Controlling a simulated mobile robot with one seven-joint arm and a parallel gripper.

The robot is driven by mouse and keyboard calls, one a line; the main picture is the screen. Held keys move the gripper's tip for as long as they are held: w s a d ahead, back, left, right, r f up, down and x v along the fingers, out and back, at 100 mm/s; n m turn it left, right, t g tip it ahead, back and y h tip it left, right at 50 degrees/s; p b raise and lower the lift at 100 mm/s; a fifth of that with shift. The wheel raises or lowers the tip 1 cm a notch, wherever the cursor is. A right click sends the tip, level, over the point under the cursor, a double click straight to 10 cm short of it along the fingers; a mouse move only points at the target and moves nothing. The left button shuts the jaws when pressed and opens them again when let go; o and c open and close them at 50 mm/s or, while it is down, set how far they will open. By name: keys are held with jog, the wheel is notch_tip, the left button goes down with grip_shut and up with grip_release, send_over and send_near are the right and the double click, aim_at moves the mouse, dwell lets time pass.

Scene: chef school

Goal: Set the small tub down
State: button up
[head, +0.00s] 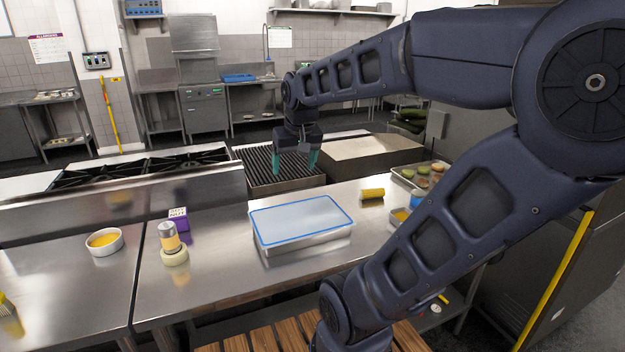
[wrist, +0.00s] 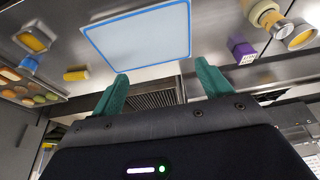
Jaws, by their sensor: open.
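A small metal tub (head: 400,216) with yellow contents stands on the counter at the right, partly hidden behind my arm. It also shows at the upper left of the wrist view (wrist: 35,38). I cannot tell for certain that this is the tub meant. A white round bowl (head: 104,243) with yellow contents stands at the left of the counter. My gripper (head: 294,162) points down in front of the dark ribbed grill, behind the counter items. Its teal fingers are apart with nothing between them, as the wrist view (wrist: 162,72) shows too.
A large blue-edged lidded pan (head: 300,220) sits mid-counter. A yellow block (head: 372,194), a tray of round items (head: 425,176), a purple block (head: 178,219) and a yellow-bodied bottle (head: 169,237) stand around it. Bare steel counter (head: 215,270) lies in front of the purple block.

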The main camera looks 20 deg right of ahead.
jog(key=s+d+f, duration=0.2)
jog(key=s, duration=0.4)
jog(key=shift+s+d+f+t, duration=0.15)
jog(key=shift+d+t, duration=0.1)
jog(key=shift+t, duration=0.05)
dwell(0.9)
